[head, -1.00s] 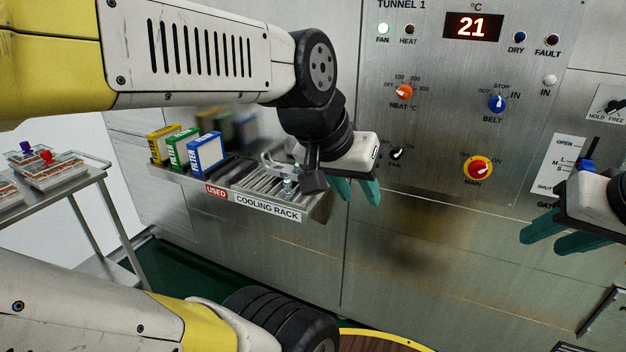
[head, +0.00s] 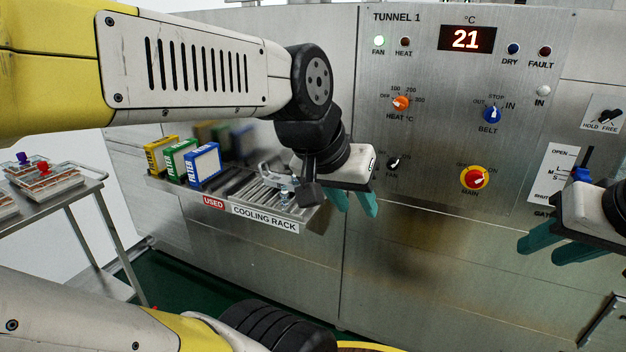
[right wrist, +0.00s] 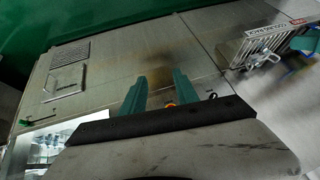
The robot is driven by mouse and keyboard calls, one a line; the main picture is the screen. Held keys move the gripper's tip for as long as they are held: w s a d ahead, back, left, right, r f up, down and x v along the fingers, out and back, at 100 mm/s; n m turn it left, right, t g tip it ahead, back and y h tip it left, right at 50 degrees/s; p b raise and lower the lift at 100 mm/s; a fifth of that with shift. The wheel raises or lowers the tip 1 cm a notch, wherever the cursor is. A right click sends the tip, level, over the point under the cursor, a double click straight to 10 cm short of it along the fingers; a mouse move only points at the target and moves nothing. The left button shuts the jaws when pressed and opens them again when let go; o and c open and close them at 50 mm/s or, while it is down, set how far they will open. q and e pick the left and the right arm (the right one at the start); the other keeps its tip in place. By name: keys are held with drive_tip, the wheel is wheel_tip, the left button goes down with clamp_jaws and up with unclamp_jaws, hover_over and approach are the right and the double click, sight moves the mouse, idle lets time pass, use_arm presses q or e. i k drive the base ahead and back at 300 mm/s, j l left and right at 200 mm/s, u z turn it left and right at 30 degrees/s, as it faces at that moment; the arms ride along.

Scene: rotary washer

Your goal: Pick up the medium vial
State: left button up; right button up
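I cannot make out a medium vial for certain in either view. Small clear shapes (right wrist: 45,148) show in a lit opening at the lower left of the right wrist view, too small to identify. A clear or metallic item (head: 283,184) sits on the cooling rack (head: 308,212) in the head view, partly behind my left wrist. My left gripper (head: 352,203) is open and empty, just right of the rack. My right gripper (head: 548,246) is in front of the steel panel at the right edge. Its fingers are apart and empty in the right wrist view (right wrist: 159,92).
Yellow, green and blue filter boxes (head: 203,166) stand on the rack's left part. A steel trolley (head: 90,190) with trays stands at the left. The control panel (head: 440,120) has knobs and a gate lever (head: 582,174) near my right gripper.

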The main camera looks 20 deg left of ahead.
sight(284, 194)
drive_tip(key=i+j+u, duration=0.1)
drive_tip(key=j+u, duration=0.3)
drive_tip(key=i+j+u, duration=0.2)
drive_tip(key=j+u, duration=0.15)
drive_tip(key=i+j+u, duration=0.25)
drive_tip(key=j+u, duration=0.15)
drive_tip(key=j, duration=0.1)
